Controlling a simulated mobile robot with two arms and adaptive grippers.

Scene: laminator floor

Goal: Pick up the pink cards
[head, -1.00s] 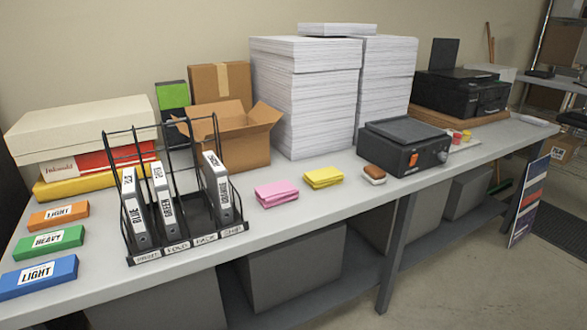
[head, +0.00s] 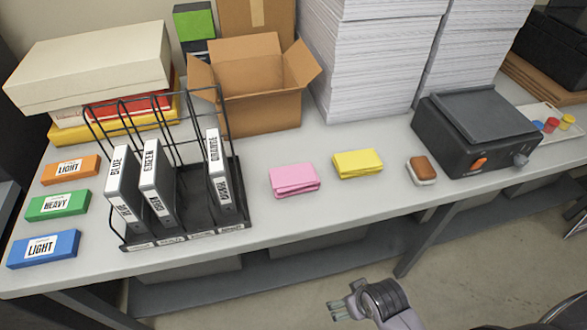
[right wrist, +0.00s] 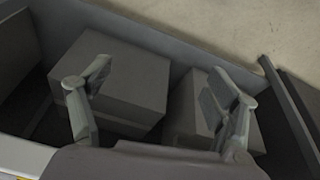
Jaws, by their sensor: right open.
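The pink cards (head: 294,180) lie as a small stack on the grey table, right of the black binder rack and left of the yellow cards (head: 358,163). My right gripper (head: 338,308) is low in the head view, in front of the table's front edge and apart from the cards. In the right wrist view its two fingers (right wrist: 160,95) stand wide apart with nothing between them, above grey boxes under the table. The pink cards do not show in the right wrist view. My left gripper is not in view.
The black rack (head: 194,238) holds several binders. A brown and white block (head: 421,170) and the black laminator (head: 478,130) stand right of the yellow cards. An open cardboard box (head: 258,112) and tall paper stacks (head: 372,75) stand behind. The table between the cards and its front edge is clear.

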